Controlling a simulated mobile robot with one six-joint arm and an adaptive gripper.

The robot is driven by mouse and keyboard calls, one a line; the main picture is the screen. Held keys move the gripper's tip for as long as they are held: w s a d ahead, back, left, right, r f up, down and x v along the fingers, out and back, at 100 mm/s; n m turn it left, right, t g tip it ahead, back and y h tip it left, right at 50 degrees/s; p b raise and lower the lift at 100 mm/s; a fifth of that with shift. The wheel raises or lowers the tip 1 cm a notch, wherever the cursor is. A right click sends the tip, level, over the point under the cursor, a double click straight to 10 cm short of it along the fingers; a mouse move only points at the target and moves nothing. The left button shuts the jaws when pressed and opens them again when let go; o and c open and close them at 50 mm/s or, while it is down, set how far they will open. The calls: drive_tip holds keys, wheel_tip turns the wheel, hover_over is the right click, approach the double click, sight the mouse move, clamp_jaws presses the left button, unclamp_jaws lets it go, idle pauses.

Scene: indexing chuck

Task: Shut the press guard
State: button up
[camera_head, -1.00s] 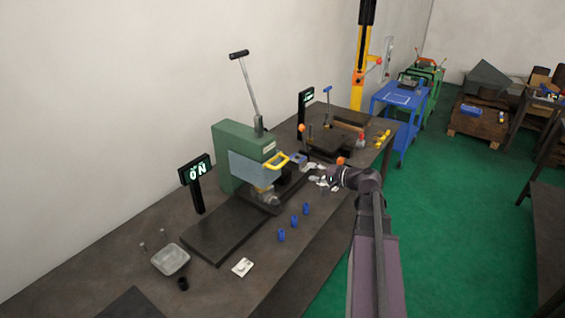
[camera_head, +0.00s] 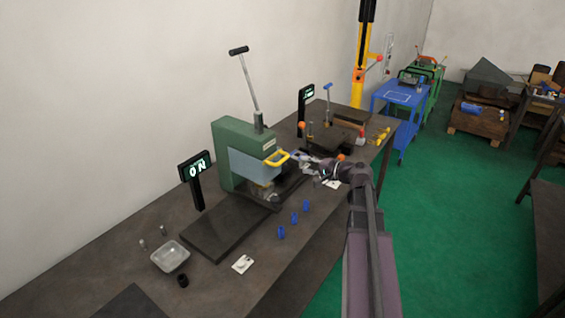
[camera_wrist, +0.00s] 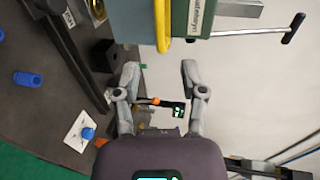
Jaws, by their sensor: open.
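The green press (camera_head: 232,150) stands on the bench with its black-knobbed lever raised. Its guard (camera_head: 255,168) is a grey-blue panel at the front of the press head, with a yellow handle (camera_head: 277,158). My gripper (camera_head: 303,157) is just right of the handle, open and empty. In the wrist view, the guard (camera_wrist: 130,20) and its yellow handle (camera_wrist: 162,28) are at the top. The handle lies ahead of and between the spread fingers (camera_wrist: 159,67), with a gap left. The area under the guard is partly hidden.
A second fixture (camera_head: 328,140) stands behind my gripper.

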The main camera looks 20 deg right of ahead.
sight(284, 160)
drive_tip(key=b+x, duration=0.2)
drive_tip(key=x, duration=0.8)
drive_tip(key=shift+w+f, duration=0.1)
drive_tip(key=shift+w, duration=0.1)
clamp_jaws()
